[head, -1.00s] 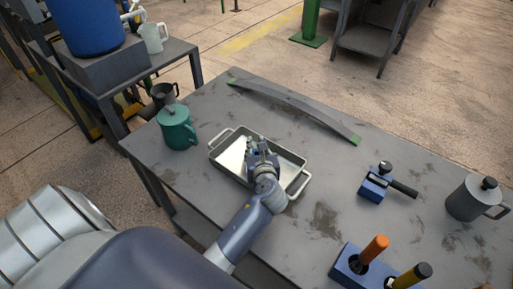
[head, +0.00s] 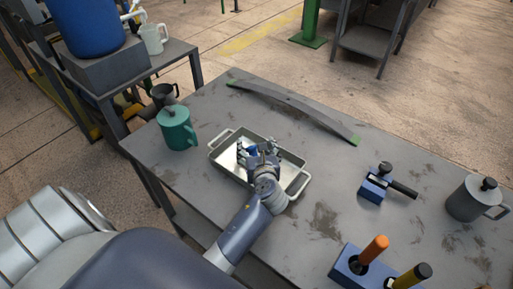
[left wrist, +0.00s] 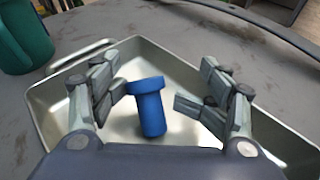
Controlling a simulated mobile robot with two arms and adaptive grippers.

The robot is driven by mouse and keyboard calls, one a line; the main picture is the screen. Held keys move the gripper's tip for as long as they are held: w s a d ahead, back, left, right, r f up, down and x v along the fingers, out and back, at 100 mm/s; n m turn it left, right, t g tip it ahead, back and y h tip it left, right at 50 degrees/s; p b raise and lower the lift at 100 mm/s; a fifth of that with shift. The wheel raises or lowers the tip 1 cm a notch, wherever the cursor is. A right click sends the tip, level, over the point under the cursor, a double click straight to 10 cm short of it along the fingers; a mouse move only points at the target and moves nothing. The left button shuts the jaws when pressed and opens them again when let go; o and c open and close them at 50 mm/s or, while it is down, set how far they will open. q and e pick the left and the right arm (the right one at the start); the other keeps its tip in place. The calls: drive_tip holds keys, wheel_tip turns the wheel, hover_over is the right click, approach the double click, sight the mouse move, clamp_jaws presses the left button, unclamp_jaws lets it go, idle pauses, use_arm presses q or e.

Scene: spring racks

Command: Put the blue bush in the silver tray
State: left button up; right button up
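The silver tray (head: 229,168) lies on the grey table, and my left gripper (head: 258,149) is over it. The blue bush (left wrist: 150,106), a flanged cylinder, shows in the left wrist view inside the tray, slightly tilted in the picture. My left gripper (left wrist: 150,98) is open, with a finger on each side of the bush; a gap shows on the right and the left fingertip is close to its flange. In the head view a small part of the bush (head: 252,149) shows between the fingers. My right gripper is not in view.
A green mug (head: 177,129) stands left of the tray. A long grey leaf spring (head: 295,104) lies behind. A blue block with a black-handled tool (head: 374,188), a grey pot (head: 472,200) and a blue tool holder (head: 350,268) stand right. The table between is clear.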

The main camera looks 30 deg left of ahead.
use_arm(q)
drive_tip(key=v, duration=1.2)
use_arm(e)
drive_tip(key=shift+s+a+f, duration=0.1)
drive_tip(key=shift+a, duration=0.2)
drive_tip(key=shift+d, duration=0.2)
